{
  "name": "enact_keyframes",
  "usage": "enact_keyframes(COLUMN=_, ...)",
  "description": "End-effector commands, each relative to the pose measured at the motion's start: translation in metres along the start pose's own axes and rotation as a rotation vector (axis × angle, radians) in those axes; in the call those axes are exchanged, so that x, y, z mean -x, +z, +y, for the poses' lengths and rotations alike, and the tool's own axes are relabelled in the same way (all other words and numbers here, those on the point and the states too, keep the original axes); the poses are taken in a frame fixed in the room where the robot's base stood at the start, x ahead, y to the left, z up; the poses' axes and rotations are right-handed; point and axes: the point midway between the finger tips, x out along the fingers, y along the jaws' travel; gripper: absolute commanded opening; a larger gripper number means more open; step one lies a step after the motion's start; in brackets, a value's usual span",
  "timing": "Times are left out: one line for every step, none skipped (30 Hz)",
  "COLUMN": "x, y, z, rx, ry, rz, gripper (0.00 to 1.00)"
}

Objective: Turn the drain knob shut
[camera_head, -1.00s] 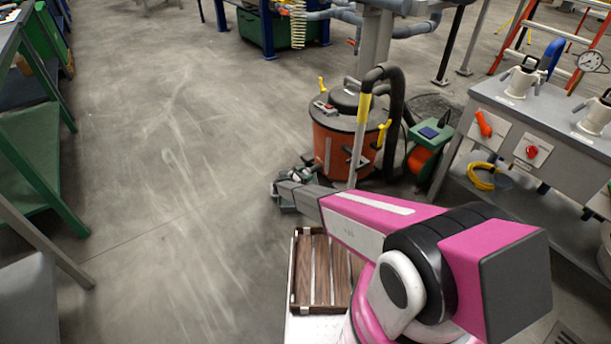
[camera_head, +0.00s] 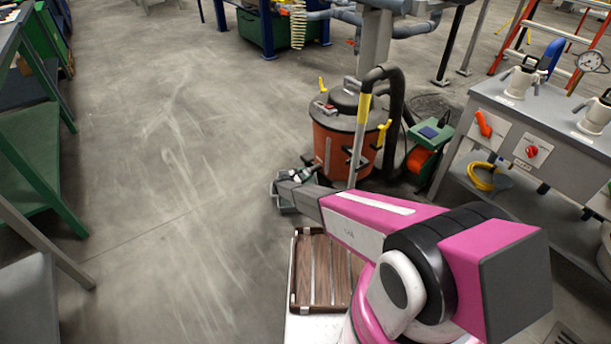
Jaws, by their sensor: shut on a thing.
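My gripper (camera_head: 284,192) is at the far left end of my pink and grey arm, in front of the orange drum vacuum. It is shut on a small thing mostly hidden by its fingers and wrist. I take this for the drain knob, but its shape and setting cannot be made out. Small dark green and pale parts show just behind the gripper. A separate red knob (camera_head: 532,151) on the grey bench's front panel is untouched and far from the gripper.
The orange drum vacuum (camera_head: 331,151) with its black hose stands behind the gripper. A slatted wooden tray (camera_head: 318,270) lies below my arm. The grey bench (camera_head: 550,123) is at the right, green shelving (camera_head: 35,150) at the left.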

Motion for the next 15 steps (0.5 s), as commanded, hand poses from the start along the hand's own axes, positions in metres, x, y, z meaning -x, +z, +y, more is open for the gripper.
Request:
enact_keyframes(x=0.0003, y=-0.0003, z=0.0002, rx=-0.04, ry=0.0, rz=0.001, gripper=0.31)
enact_keyframes(x=0.0003, y=-0.0002, z=0.0003, rx=-0.067, ry=0.0, rz=0.001, gripper=0.31)
enact_keyframes(x=0.0003, y=-0.0002, z=0.0005, rx=-0.105, ry=0.0, rz=0.001, gripper=0.31)
enact_keyframes(x=0.0003, y=-0.0002, z=0.0006, rx=-0.133, ry=0.0, rz=0.001, gripper=0.31)
enact_keyframes(x=0.0003, y=-0.0002, z=0.0007, rx=-0.162, ry=0.0, rz=0.001, gripper=0.31)
enact_keyframes(x=0.0003, y=-0.0002, z=0.0009, rx=-0.2, ry=0.0, rz=0.001, gripper=0.31)
enact_keyframes(x=0.0004, y=-0.0002, z=0.0009, rx=-0.229, ry=0.0, rz=0.001, gripper=0.31)
enact_keyframes(x=0.0004, y=-0.0001, z=0.001, rx=-0.257, ry=0.0, rz=0.001, gripper=0.31)
enact_keyframes(x=0.0004, y=-0.0001, z=0.0012, rx=-0.295, ry=0.0, rz=0.001, gripper=0.31)
enact_keyframes(x=0.0004, y=-0.0001, z=0.0013, rx=-0.324, ry=0.0, rz=0.001, gripper=0.31)
enact_keyframes(x=0.0004, y=0.0, z=0.0014, rx=-0.352, ry=0.0, rz=0.001, gripper=0.31)
enact_keyframes(x=0.0004, y=0.0, z=0.0015, rx=-0.39, ry=0.0, rz=0.001, gripper=0.31)
enact_keyframes(x=0.0004, y=0.0001, z=0.0016, rx=-0.419, ry=0.0, rz=0.001, gripper=0.31)
enact_keyframes(x=0.0004, y=0.0001, z=0.0018, rx=-0.447, ry=0.0, rz=0.001, gripper=0.31)
enact_keyframes(x=0.0005, y=0.0002, z=0.0019, rx=-0.485, ry=0.0, rz=0.001, gripper=0.31)
